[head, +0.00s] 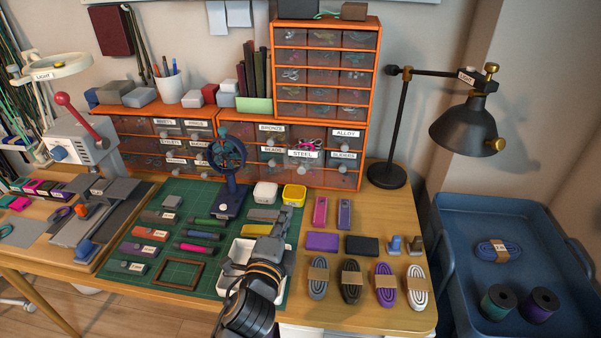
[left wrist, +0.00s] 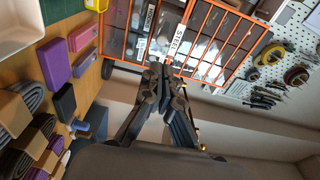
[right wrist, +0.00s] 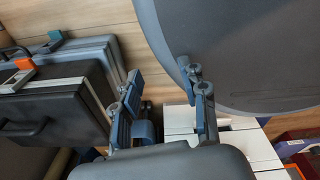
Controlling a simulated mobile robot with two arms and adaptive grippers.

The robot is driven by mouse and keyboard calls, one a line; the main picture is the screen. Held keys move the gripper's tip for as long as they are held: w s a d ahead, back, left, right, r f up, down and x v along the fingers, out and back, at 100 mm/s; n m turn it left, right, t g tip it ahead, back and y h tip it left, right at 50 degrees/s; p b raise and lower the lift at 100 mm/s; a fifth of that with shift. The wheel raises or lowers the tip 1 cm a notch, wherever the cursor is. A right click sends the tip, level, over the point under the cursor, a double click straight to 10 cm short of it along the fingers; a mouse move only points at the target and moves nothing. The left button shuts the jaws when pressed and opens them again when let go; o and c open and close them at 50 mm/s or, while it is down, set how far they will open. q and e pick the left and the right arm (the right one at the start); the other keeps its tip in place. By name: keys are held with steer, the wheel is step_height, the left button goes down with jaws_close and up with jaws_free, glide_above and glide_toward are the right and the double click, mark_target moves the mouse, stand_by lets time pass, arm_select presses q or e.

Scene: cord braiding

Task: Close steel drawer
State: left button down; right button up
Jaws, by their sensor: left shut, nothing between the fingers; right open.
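The steel drawer (head: 303,154) is in the lower orange cabinet (head: 365,130) at the back of the desk. It stands out from the cabinet front, with small pink items showing over its top edge. My left gripper (head: 286,212) is over the green mat in front of the cabinet, apart from the drawer. In the left wrist view its fingers (left wrist: 162,72) are shut and empty. My right gripper (right wrist: 164,82) is open and empty, low down near cases, and out of the head view.
White (head: 265,193) and yellow (head: 294,195) containers sit before the cabinet. A black lamp (head: 386,174) stands to its right. Cord bundles (head: 351,281) lie at the desk's front right. A blue cart (head: 540,228) is beside the desk.

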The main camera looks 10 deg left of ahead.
arm_select(q)
steer(key=w, duration=0.1)
glide_toward(301, 172)
steer(key=w, duration=0.6)
steer(key=shift+d+r, duration=0.1)
steer(key=shift+d, duration=0.05)
steer(key=shift+w, duration=0.5)
arm_select(e)
steer(key=shift+s+r, duration=0.2)
steer(key=shift+s, duration=0.35)
arm_select(q)
steer(key=shift+w, duration=0.15)
arm_select(e)
steer(key=shift+s, duration=0.15)
